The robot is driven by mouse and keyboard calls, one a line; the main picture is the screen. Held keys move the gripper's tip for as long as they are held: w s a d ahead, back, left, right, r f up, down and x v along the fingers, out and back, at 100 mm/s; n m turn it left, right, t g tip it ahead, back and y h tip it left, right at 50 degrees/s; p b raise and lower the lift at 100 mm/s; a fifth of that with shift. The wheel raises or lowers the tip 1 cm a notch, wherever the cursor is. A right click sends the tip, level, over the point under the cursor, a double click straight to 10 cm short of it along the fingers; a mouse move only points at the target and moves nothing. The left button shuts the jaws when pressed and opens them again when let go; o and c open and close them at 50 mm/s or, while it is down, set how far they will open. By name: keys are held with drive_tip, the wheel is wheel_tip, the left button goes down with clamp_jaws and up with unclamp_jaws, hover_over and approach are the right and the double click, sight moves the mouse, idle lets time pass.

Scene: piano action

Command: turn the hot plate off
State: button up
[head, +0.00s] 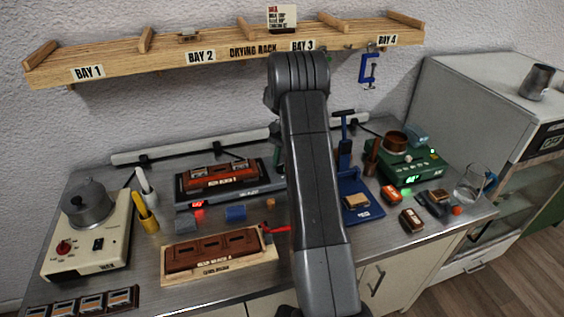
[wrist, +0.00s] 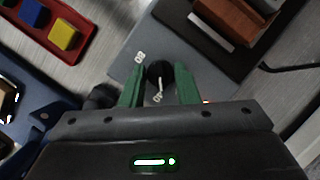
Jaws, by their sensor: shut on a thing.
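A grey hot plate (head: 240,198) with a red lit display stands at the back of the bench, with a red-brown block (head: 220,177) on its dark top. My arm hides its right end in the head view. In the wrist view, the grey housing (wrist: 208,48) carries a black round knob (wrist: 158,70) with a white pointer line. White marks show beside the knob, too small to read surely. The pointer is turned toward the lower side of that picture. My gripper (wrist: 160,77) has its green fingers on either side of the knob, shut on it.
A red tray (wrist: 35,48) with yellow and blue blocks lies left in the wrist view. A cream unit (head: 92,245) with a pot stands at the left, a green unit (head: 408,165) at the right. A second brown block (head: 215,250) lies in front. A drying rack (head: 125,62) hangs above.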

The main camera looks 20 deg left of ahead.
drive_tip(key=n+h, duration=0.1)
drive_tip(key=n, duration=0.1)
drive_tip(key=n+h, duration=0.1)
drive_tip(key=n, duration=0.2)
drive_tip(key=shift+a+n, duration=0.2)
drive_tip(key=shift+n, duration=0.1)
drive_tip(key=shift+n+t+h+b, duration=0.4)
drive_tip(key=shift+n+h, duration=0.4)
drive_tip(key=shift+n, duration=1.3)
drive_tip(key=o, duration=1)
drive_tip(key=shift+c, duration=0.2)
drive_tip(key=b+v, duration=0.1)
drive_tip(key=v, duration=0.6)
drive_tip(key=shift+a+r, duration=0.2)
drive_tip(key=shift+r, duration=0.05)
